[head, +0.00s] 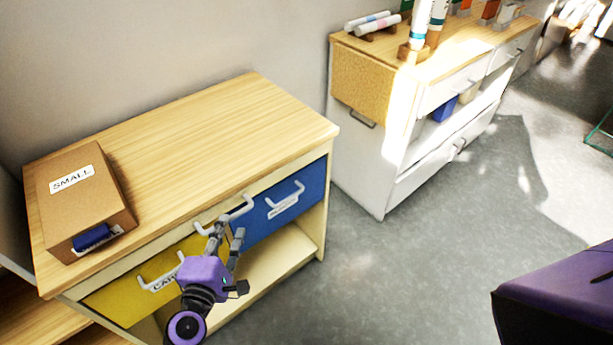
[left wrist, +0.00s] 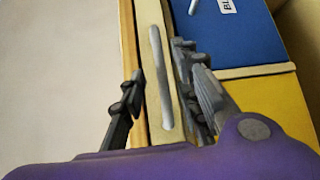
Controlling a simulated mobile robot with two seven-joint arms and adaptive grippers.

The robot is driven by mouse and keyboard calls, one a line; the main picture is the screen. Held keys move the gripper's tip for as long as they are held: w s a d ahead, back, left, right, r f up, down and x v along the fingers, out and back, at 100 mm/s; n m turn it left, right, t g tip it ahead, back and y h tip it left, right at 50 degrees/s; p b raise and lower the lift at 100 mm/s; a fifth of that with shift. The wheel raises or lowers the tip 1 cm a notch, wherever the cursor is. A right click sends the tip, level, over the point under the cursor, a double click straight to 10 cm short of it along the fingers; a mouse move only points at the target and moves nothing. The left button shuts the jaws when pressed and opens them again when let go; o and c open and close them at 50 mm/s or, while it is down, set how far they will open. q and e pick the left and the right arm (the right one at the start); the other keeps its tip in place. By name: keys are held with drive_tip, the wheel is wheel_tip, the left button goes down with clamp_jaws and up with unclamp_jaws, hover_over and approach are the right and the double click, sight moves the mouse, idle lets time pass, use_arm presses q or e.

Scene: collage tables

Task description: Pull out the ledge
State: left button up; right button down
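The ledge is a cream strip under the wooden top of the near cabinet, above the drawers, with a white bar handle (head: 224,212). In the left wrist view the ledge (left wrist: 147,25) runs upright beside the wood edge, and its handle (left wrist: 160,75) lies between my fingers. My left gripper (head: 231,232) is at this handle, in front of the cabinet. In the left wrist view the gripper (left wrist: 158,72) has its fingers apart on either side of the handle, with visible gaps. The ledge looks flush with the cabinet front. My right gripper is out of view.
Below the ledge are a yellow drawer (head: 119,301) and a blue drawer (head: 262,225) with white handles. A cardboard box (head: 100,190) labelled SMALL sits on the top's left. A white cabinet (head: 362,175) stands beyond. The grey floor (head: 400,275) in front is clear.

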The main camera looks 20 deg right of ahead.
use_arm(q)
drive_tip(key=shift+x, duration=2.2)
drive_tip(key=shift+c, duration=0.5)
drive_tip(key=shift+w, duration=0.1)
drive_tip(key=c, duration=0.6)
drive_tip(key=shift+r, duration=0.1)
clamp_jaws()
